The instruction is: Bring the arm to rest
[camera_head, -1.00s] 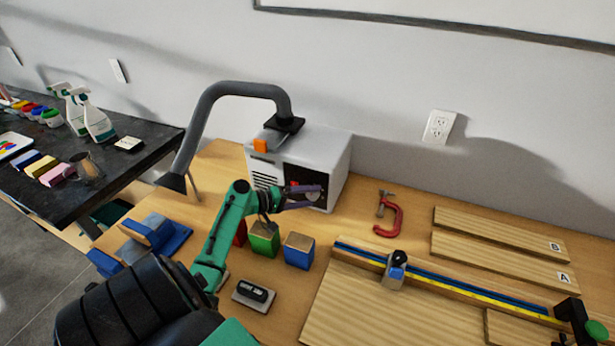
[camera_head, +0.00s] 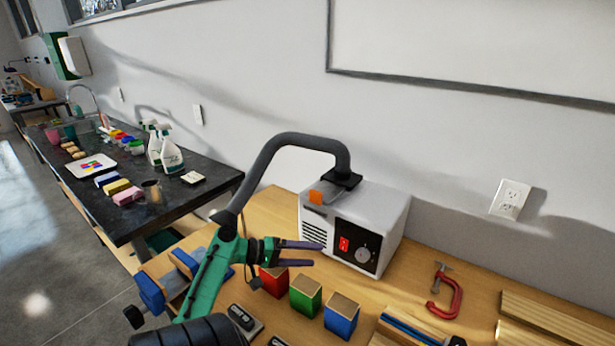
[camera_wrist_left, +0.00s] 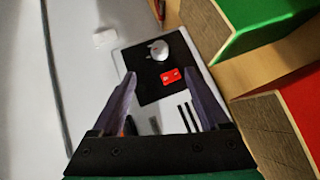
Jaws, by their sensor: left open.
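My left gripper (camera_head: 318,254) is open and empty, with its two purple-grey fingers apart. In the head view it is in front of a white box-shaped machine (camera_head: 318,211) with a dark control panel (camera_head: 352,246). In the left wrist view, the panel (camera_wrist_left: 150,62) with its round knob and red switch shows beyond the fingertips. My green left arm (camera_head: 208,278) reaches up from the bottom. I cannot see my right gripper.
Red (camera_head: 273,281), green (camera_head: 306,296) and blue (camera_head: 341,315) blocks stand close below the gripper. A grey hose (camera_head: 262,165) arches from the machine. A red clamp (camera_head: 444,296) lies to the right, near wooden boards (camera_head: 545,318). A dark sink counter (camera_head: 125,225) stands at left.

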